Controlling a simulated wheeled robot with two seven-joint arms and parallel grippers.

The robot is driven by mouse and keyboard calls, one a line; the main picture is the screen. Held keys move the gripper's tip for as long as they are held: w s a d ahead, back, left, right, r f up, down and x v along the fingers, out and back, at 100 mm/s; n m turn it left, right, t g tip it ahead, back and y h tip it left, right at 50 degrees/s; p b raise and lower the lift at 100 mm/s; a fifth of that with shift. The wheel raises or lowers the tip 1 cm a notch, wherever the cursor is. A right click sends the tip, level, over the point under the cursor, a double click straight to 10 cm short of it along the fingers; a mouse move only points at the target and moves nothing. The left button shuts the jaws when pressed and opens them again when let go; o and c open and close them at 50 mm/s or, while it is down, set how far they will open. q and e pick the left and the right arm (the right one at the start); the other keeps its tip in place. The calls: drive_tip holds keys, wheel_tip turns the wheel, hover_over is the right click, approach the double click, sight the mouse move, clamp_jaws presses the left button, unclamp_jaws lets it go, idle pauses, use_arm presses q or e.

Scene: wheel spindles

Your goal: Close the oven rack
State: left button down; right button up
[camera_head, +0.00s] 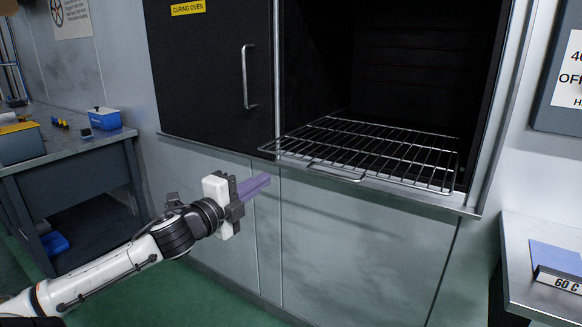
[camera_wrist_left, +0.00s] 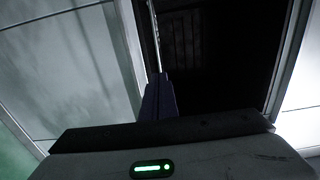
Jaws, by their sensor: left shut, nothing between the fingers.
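The wire oven rack (camera_head: 365,152) lies in the lower part of the open curing oven (camera_head: 400,70). Its front edge, with a small wire handle (camera_head: 337,172), sticks out a little past the sill. My left gripper (camera_head: 267,180) is shut and empty, below and to the left of the rack's front edge. A gap shows between its purple fingertips and the rack. In the left wrist view the shut fingers (camera_wrist_left: 158,98) point toward the dark oven opening. A thin bright bar shows past their tips; I cannot tell if it is rack or sill. My right gripper is not in view.
A black oven door panel with a vertical handle (camera_head: 248,77) is left of the opening. A metal sill (camera_head: 440,197) runs below it. A workbench (camera_head: 75,148) with blue boxes stands left; a grey table (camera_head: 525,285) stands at right.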

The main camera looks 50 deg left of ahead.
use_arm(q)
drive_tip(key=b, duration=0.2)
approach(298, 159)
drive_tip(key=d+x, duration=0.1)
drive_tip(key=x, duration=0.3)
drive_tip(key=shift+w+a, duration=0.35)
drive_tip(key=shift+w, duration=0.25)
drive_tip(key=shift+w+a, duration=0.35)
drive_tip(key=shift+w, duration=0.3)
drive_tip(key=shift+p, duration=0.35)
